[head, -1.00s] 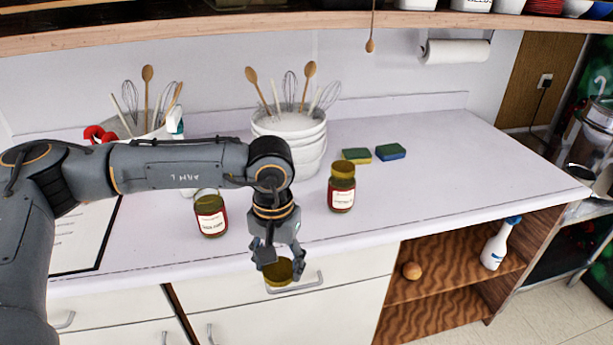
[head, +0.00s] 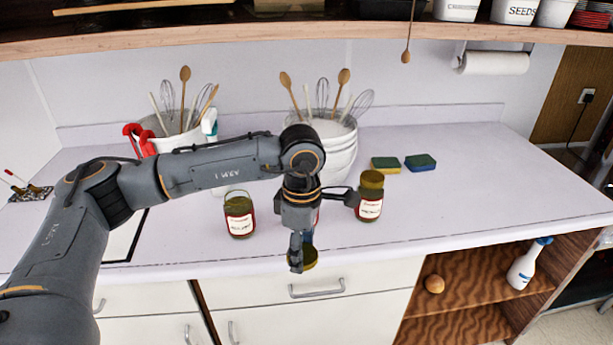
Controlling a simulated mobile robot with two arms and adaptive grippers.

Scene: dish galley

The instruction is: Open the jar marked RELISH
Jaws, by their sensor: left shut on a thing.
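A jar with a red and white label (head: 239,223) stands on the counter left of my left gripper. Its top looks open, with no lid on it; the label is too small to read surely. Another labelled jar (head: 370,207), with an olive-gold lid, stands to the right, partly behind my wrist. My left gripper (head: 301,254) is shut on an olive-gold lid (head: 310,259), held around the counter's front edge, between the two jars in the picture. Part of the lid is hidden by a finger. A small red and blue patch behind the gripper is unclear. My right gripper is not in view.
Two white utensil tubs, left (head: 181,140) and right (head: 338,150), stand at the back with whisks and spoons. Two sponges (head: 386,164) (head: 420,162) lie right of them. The right of the counter (head: 480,195) is clear. A shelf (head: 300,40) overhangs the back.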

